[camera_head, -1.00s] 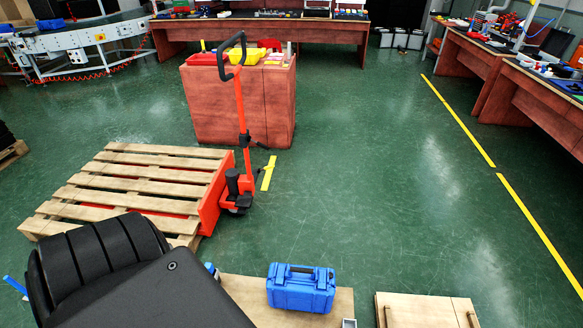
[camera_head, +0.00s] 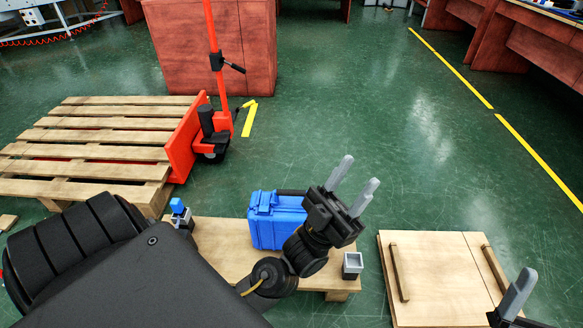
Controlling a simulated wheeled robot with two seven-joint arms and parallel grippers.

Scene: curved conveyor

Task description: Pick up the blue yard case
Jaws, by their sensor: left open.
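The blue case (camera_head: 268,222) sits upright on a low wooden table (camera_head: 212,248) in the lower middle of the head view. Its right side is partly hidden by my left gripper and wrist. My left gripper (camera_head: 354,182) is open and empty, with grey fingers pointing up and to the right, away from the case. It appears above and to the right of the case; I cannot tell whether it touches it. Part of my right gripper (camera_head: 518,292) shows at the lower right edge, with one grey finger visible.
A small grey open box (camera_head: 352,264) and a small blue-topped item (camera_head: 179,212) are at the table's ends. A wooden box with bar handles (camera_head: 436,270) stands to the right. A pallet (camera_head: 95,150) with a red pallet jack (camera_head: 213,120) stands behind left. The green floor at centre right is clear.

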